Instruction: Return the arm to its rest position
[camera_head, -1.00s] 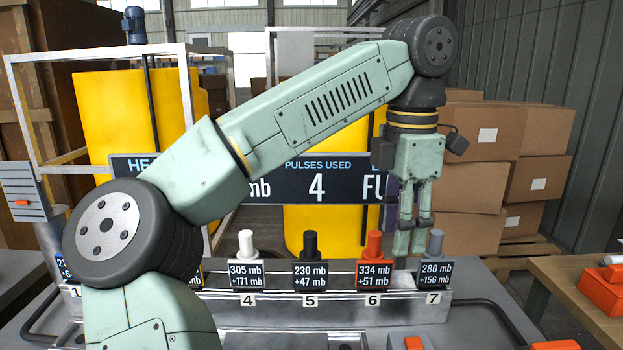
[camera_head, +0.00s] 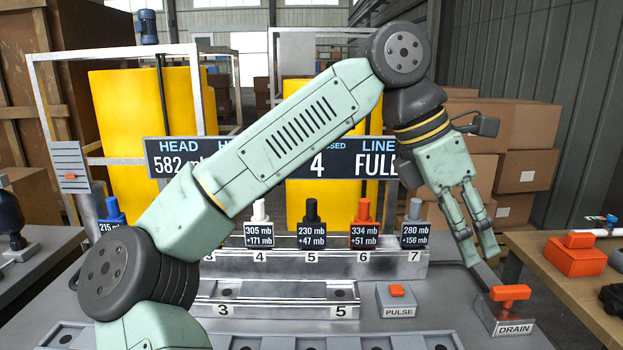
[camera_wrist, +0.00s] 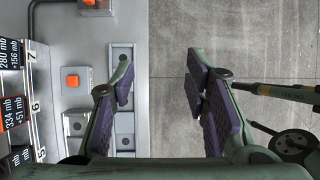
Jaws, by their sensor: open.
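My green arm reaches across the head view from lower left to upper right. My gripper (camera_head: 479,238) hangs tilted at the right, above the right end of the skid and near the orange-handled DRAIN control (camera_head: 511,303). In the wrist view my gripper (camera_wrist: 160,85) shows two purple-padded fingers spread apart. Nothing is between them but the skid edge and the grey floor (camera_wrist: 170,30). No object is held.
Numbered modules with coloured knobs, such as orange module 6 (camera_head: 363,228) and grey module 7 (camera_head: 416,229), stand in the rack. A PULSE button (camera_head: 396,299) sits in front. A wooden table (camera_head: 570,275) stands right. Stacked boxes (camera_head: 530,130) are behind.

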